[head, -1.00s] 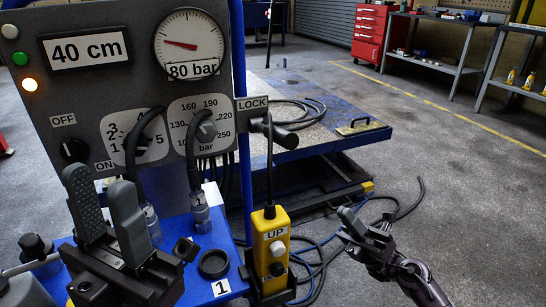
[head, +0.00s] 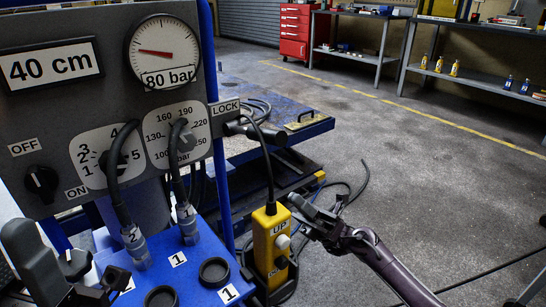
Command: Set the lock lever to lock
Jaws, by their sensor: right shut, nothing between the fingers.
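The lock lever (head: 268,136) is a dark handle at the right edge of the grey control panel, beside the LOCK label (head: 225,108). It sticks out to the right, and a black cable hangs in front of it. My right gripper (head: 298,208) is shut and empty, below and right of the lever and apart from it. It is close to the right side of the yellow UP pendant (head: 270,250); whether it touches the pendant I cannot tell. My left gripper (head: 60,266) is at the bottom left, partly cut off, with its fingers apart.
The grey panel (head: 60,120) carries a 40 cm display, a gauge near 80 bar, an OFF/ON knob and two dials with hoses. The blue bench top (head: 195,265) holds black ring caps. The blue lift platform (head: 305,128) stands behind.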

